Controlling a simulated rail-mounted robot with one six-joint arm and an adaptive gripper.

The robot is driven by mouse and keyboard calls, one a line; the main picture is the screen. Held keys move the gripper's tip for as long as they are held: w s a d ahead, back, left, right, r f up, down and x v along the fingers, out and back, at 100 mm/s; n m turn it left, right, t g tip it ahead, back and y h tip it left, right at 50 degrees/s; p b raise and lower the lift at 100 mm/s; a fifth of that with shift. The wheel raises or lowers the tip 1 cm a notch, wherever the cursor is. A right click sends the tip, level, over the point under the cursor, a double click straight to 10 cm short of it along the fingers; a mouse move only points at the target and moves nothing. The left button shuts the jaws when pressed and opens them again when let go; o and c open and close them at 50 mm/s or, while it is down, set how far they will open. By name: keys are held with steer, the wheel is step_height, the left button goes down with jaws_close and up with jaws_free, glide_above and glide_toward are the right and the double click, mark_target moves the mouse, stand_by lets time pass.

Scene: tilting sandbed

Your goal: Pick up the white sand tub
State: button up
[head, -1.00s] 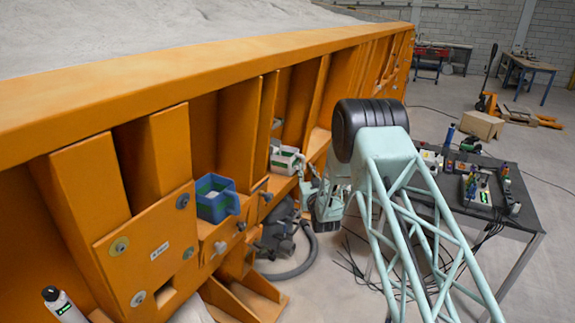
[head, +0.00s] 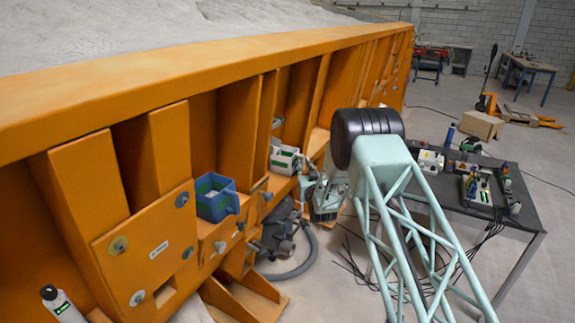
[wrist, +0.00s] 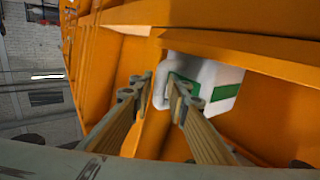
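The white sand tub (head: 287,161) sits in a bay of the orange frame in the head view, left of my arm's end. In the wrist view the tub (wrist: 222,76), white with a green label, rests against the orange frame. My gripper (wrist: 161,82) is open, with a gap between its two fingers. One fingertip overlaps the tub's near end in the picture; the other is just left of it. I cannot tell whether either touches it. In the head view, my arm's end partly hides the fingers near the tub.
A blue tub (head: 216,198) sits on the orange frame (head: 140,255) further left. A grey vacuum with a hose (head: 300,262) lies on the floor below. A dark table (head: 500,205) with tools stands at right. Orange ribs border the white tub's bay.

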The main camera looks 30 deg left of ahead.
steer(key=shift+w+a, duration=0.15)
steer(key=shift+w, duration=0.1)
steer(key=shift+c, duration=0.7)
jaws_close()
